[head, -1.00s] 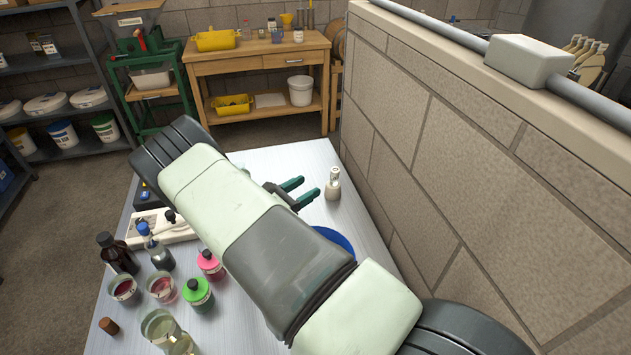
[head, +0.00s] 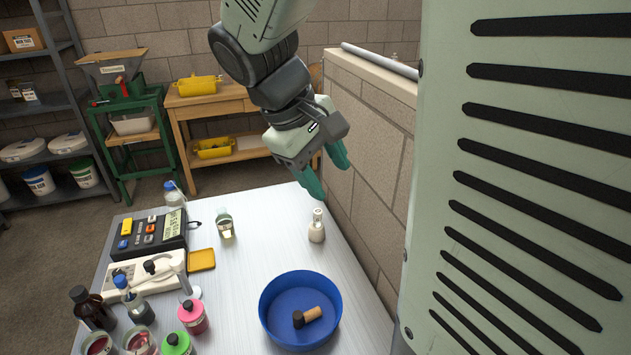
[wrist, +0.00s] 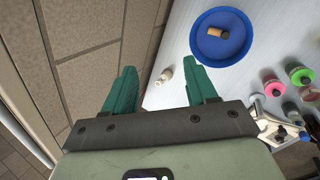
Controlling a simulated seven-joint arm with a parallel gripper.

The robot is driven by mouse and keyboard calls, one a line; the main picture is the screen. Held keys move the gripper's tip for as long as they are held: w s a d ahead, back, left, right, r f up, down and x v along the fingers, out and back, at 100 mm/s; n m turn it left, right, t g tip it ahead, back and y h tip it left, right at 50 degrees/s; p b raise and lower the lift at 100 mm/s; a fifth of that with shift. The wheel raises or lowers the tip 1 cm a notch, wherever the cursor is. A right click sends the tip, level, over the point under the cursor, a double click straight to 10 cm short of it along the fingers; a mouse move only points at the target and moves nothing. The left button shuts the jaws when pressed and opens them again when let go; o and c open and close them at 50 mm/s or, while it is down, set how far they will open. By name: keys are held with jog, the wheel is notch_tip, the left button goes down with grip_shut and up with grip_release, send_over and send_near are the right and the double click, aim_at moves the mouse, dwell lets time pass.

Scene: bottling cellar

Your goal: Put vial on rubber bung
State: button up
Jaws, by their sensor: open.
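A small clear vial (head: 225,226) with pale yellow liquid stands upright on the table, left of the white bottle. A short black piece (head: 298,319), which looks like the rubber bung, lies in the blue bowl (head: 275,326) against a brown cork (head: 313,313). In the wrist view the cork (wrist: 216,31) shows in the bowl (wrist: 236,50), but I cannot make out the bung clearly. My gripper (head: 331,182) is open and empty, above the table's far right edge. In the wrist view my gripper (wrist: 162,68) has the white bottle between and beyond its fingertips; the vial is not visible there.
A small white bottle (head: 317,231) stands below my gripper, near the block wall (head: 370,150) on the right. A scale (head: 150,236), yellow pad (head: 201,260) and several bottles crowd the left side. The table's middle is clear.

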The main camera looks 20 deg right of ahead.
jog(key=s+a+r+m+t+y, duration=0.2)
jog(key=s+r, duration=0.1)
jog(key=s, duration=0.3)
jog(key=s+a+r+m+t+y, duration=0.3)
jog(key=s, duration=0.4)
jog(key=shift+s+r, duration=0.2)
jog(key=shift+s, duration=0.1)
dwell(0.3)
